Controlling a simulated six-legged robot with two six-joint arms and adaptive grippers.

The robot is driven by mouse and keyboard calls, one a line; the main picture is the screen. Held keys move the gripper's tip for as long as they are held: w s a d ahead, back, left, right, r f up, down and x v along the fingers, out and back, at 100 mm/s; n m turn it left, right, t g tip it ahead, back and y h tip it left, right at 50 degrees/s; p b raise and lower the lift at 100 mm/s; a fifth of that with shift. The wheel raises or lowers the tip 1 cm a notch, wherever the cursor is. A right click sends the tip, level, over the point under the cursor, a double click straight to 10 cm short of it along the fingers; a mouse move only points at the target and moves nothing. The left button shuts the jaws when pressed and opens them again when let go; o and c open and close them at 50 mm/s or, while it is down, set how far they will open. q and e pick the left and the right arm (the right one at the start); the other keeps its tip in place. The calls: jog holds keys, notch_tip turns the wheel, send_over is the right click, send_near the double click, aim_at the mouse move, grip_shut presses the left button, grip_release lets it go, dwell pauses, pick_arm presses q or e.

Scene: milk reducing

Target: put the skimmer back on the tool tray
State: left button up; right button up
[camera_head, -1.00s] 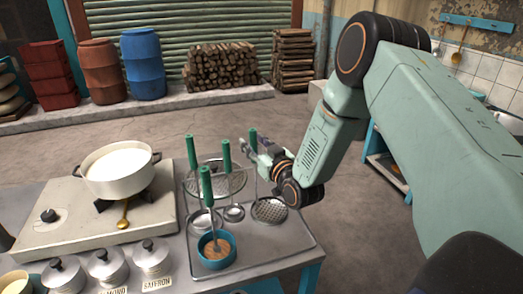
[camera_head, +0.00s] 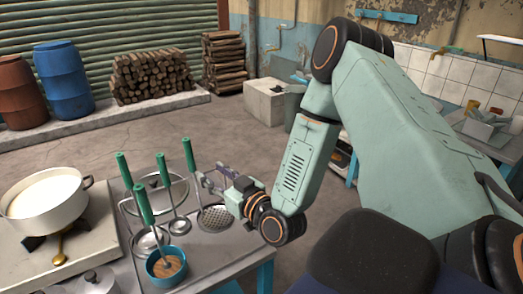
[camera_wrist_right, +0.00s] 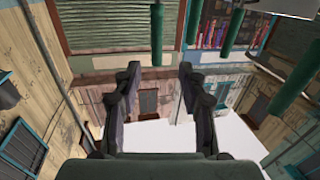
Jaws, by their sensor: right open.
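The skimmer (camera_head: 216,218), a perforated metal disc with an upright green handle (camera_head: 189,153), stands at the right end of the metal tool tray (camera_head: 222,246). My right gripper (camera_head: 204,180) is open, just right of the skimmer's shaft and below its green handle in the head view. In the right wrist view the open jaws (camera_wrist_right: 158,78) have nothing between them. Several green handles (camera_wrist_right: 280,119) show at the upper right there; I cannot tell which is the skimmer's. My left gripper is not in view.
Other green-handled tools, such as a ladle (camera_head: 150,240), stand on the tray beside a blue bowl (camera_head: 168,272) of brown contents. A pot of milk (camera_head: 45,212) is on the stove at left. Floor beyond the table (camera_head: 150,125) is clear.

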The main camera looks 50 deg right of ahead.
jog(key=s+a+f+g+y, duration=0.1)
jog(key=s+a+f+g, duration=0.45)
jog(key=f, duration=0.35)
jog(key=s+a+f+g+y, duration=0.1)
jog(key=s+a+f+g, duration=0.3)
jog(key=s+f, duration=0.4)
jog(key=s+f+g, duration=0.3)
jog(key=s+g, duration=0.1)
jog(key=s, duration=0.5)
jog(key=s+a+f+g+h, duration=0.1)
jog(key=s+f+g, duration=0.3)
jog(key=s, duration=0.6)
jog(key=shift+a, duration=0.25)
jog(key=shift+f+h, duration=0.15)
jog(key=shift+h, duration=0.15)
